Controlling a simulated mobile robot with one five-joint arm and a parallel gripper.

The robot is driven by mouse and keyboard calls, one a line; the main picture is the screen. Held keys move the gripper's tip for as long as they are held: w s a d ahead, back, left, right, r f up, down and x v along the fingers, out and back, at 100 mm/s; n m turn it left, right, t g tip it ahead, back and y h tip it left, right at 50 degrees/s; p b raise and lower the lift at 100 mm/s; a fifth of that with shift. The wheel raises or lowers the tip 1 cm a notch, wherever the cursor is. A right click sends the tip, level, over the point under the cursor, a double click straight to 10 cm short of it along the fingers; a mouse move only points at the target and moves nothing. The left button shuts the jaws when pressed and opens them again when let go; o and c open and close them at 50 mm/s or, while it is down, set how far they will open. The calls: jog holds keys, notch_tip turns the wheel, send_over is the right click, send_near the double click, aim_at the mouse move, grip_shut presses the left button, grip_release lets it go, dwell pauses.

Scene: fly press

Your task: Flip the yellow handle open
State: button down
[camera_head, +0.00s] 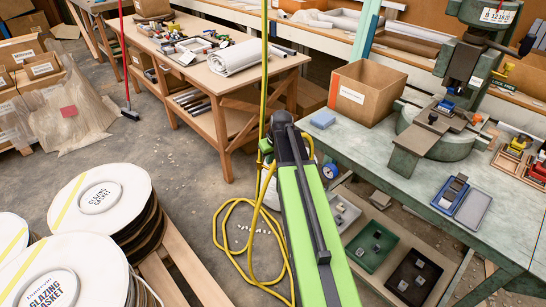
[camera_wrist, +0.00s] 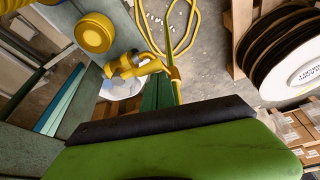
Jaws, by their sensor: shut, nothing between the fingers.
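A yellow fitting with a lever-like arm (camera_wrist: 135,66) shows in the upper middle of the wrist view, beside the green post and yellow hose. I take it for the yellow handle, but cannot read its exact position. A round yellow cap (camera_wrist: 95,33) sits up and left of it. In the head view a bit of yellow (camera_head: 309,144) shows just right of my gripper (camera_head: 284,122), mostly hidden by my green arm. My gripper is shut and empty at the arm's far end, close to these parts; I cannot tell whether it touches them.
A yellow hose (camera_head: 226,235) loops on the floor. A round gauge (camera_head: 330,171) is right of my arm. The green-grey press bench (camera_head: 395,180) stands right, with a cardboard box (camera_head: 365,91). Gasket reels (camera_head: 100,195) fill the lower left.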

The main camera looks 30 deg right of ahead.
notch_tip(320, 180, up, 10)
jog(key=p, duration=1)
jog(key=shift+w, duration=0.25)
jog(key=s+a+r+n+g+p, duration=0.1)
jog(key=s+a+r+n+p, duration=0.2)
jog(key=a, duration=0.8)
jog(key=s+a+r+p, duration=0.1)
jog(key=a+r+p, duration=0.3)
jog(key=a, duration=0.7)
jog(key=s+a+m+g, duration=0.2)
jog(key=s+a+g, duration=0.1)
jog(key=s, duration=0.7)
jog(key=shift+s+f+m+p, duration=0.25)
jog(key=shift+s+m+p, duration=0.1)
jog(key=shift+m+p, duration=0.1)
